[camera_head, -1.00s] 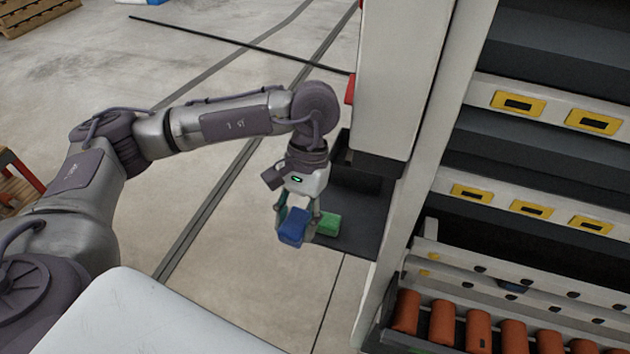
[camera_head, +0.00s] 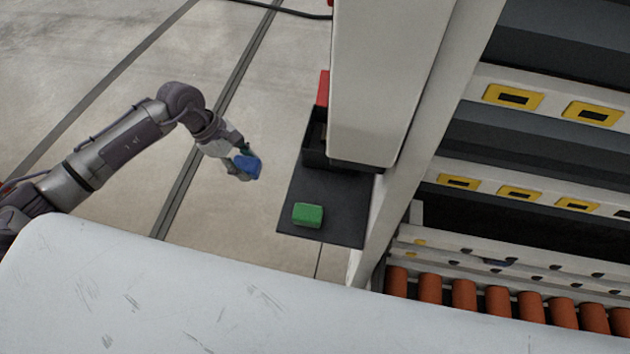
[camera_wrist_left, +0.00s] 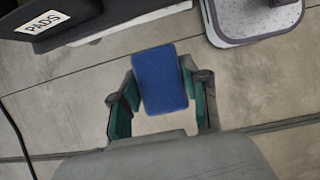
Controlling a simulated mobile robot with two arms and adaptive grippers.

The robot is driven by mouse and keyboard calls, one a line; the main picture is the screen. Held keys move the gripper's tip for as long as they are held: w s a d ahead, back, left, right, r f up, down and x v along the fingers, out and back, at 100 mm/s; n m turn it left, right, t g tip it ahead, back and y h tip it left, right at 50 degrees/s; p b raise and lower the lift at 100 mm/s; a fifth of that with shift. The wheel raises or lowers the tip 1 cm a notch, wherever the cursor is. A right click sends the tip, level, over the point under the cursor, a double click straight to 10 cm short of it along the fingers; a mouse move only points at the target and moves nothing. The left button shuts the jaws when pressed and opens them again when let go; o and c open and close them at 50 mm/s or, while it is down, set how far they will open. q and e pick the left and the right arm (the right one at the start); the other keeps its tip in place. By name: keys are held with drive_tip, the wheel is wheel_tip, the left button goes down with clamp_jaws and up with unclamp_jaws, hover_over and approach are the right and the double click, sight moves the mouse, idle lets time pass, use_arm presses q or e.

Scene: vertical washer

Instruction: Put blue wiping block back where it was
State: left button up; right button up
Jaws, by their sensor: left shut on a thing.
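My left gripper (camera_head: 240,166) is shut on the blue wiping block (camera_head: 247,166) and holds it in the air over the floor, to the left of the dark shelf (camera_head: 342,210). In the left wrist view the blue block (camera_wrist_left: 159,80) sits between the two fingers of the gripper (camera_wrist_left: 160,98). A green block (camera_head: 308,215) lies on the dark shelf near its front edge. My right gripper is not in view.
A dark bin (camera_head: 316,138) stands at the back of the shelf, against a white column (camera_head: 378,75). A "PADS" label (camera_wrist_left: 42,24) shows in the left wrist view. Orange rollers (camera_head: 464,296) line the machine at right. Open floor lies left of the shelf.

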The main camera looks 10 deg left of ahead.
use_arm(q)
drive_tip(key=p, duration=0.4)
approach(321, 190)
drive_tip(key=shift+x, duration=1.1)
drive_tip(key=shift+w+d, duration=0.15)
drive_tip(key=shift+d, duration=0.55)
drive_tip(key=shift+d+f+p, duration=0.3)
drive_tip(key=shift+p, duration=0.05)
wheel_tip(321, 190, down, 2)
drive_tip(key=shift+f+p, duration=0.25)
drive_tip(key=shift+p, duration=0.1)
drive_tip(key=shift+f, duration=0.25)
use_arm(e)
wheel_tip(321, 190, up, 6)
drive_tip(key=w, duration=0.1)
use_arm(q)
drive_tip(key=shift+a, duration=0.1)
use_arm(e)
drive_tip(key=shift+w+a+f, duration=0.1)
